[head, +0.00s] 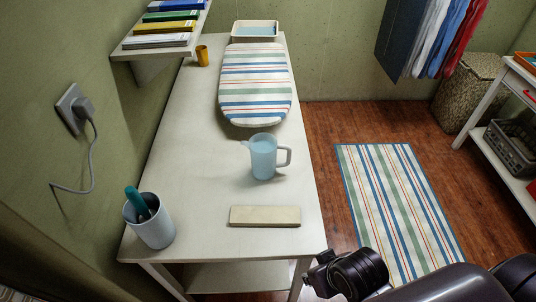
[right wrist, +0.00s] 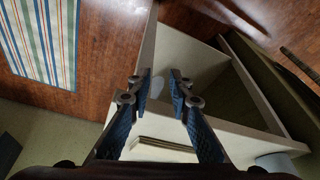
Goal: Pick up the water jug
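The water jug (head: 262,157) is a light-blue pitcher with a white handle on its right and a spout on its left. It stands upright on the white table (head: 190,145), near the right edge in the head view. My right arm comes in at the bottom right of the head view, beyond the table's front right corner and apart from the jug. In the right wrist view my right gripper (right wrist: 160,88) has its two blue-padded fingers spread with a gap between them. A pale shape shows between them, too unclear to name. My left gripper is not in view.
A flat beige block (head: 265,216) lies in front of the jug. A cup with a teal-handled tool (head: 151,222) stands at the front left. A striped ironing board (head: 255,84) lies behind the jug. A striped rug (head: 398,205) covers floor right of the table.

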